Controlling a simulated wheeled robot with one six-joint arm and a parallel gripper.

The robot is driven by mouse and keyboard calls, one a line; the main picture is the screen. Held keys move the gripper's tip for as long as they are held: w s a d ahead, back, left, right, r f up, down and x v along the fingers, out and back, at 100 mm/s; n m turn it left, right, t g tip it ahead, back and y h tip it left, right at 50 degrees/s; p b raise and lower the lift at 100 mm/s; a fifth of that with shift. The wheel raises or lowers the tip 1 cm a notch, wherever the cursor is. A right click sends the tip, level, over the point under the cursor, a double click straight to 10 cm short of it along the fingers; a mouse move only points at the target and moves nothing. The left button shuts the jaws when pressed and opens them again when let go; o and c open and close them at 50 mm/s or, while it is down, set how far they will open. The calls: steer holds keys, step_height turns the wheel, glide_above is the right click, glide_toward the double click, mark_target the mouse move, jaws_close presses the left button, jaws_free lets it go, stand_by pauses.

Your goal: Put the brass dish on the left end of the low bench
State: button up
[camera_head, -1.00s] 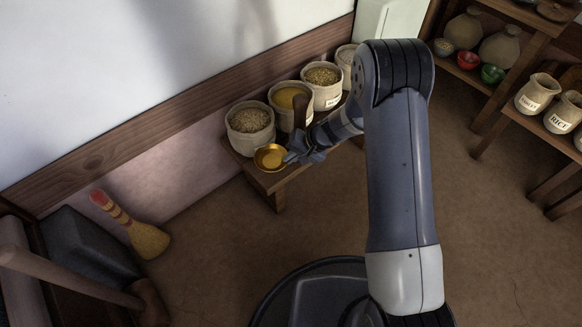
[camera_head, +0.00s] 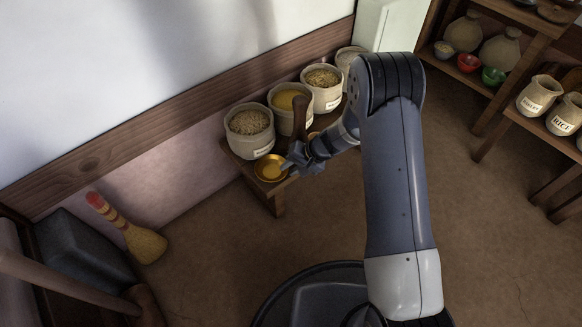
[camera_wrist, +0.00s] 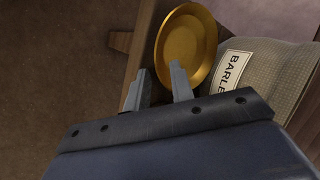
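The brass dish (camera_head: 270,168) is a shallow, round, golden dish on the left end of the low bench (camera_head: 273,192), close to its front edge. It looks empty. My gripper (camera_head: 292,160) is just to the right of the dish in the head view. In the wrist view the two fingers (camera_wrist: 160,80) stand apart with nothing between them. The dish (camera_wrist: 190,42) lies just beyond the fingertips there, and the right finger overlaps its near rim. I cannot tell whether that finger touches it.
A sack labelled barley (camera_wrist: 262,75) stands close beside the dish; it is the leftmost sack (camera_head: 249,130) of several on the bench. A wooden-handled tool (camera_head: 300,115) stands upright near my gripper. A brush (camera_head: 140,238) leans at the wall, left. Floor before the bench is clear.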

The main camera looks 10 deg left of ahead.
steer(key=shift+d+r+p, duration=0.2)
steer(key=shift+r+p, duration=0.2)
steer(key=shift+r, duration=0.1)
steer(key=p+v, duration=0.3)
steer(key=v, duration=0.8)
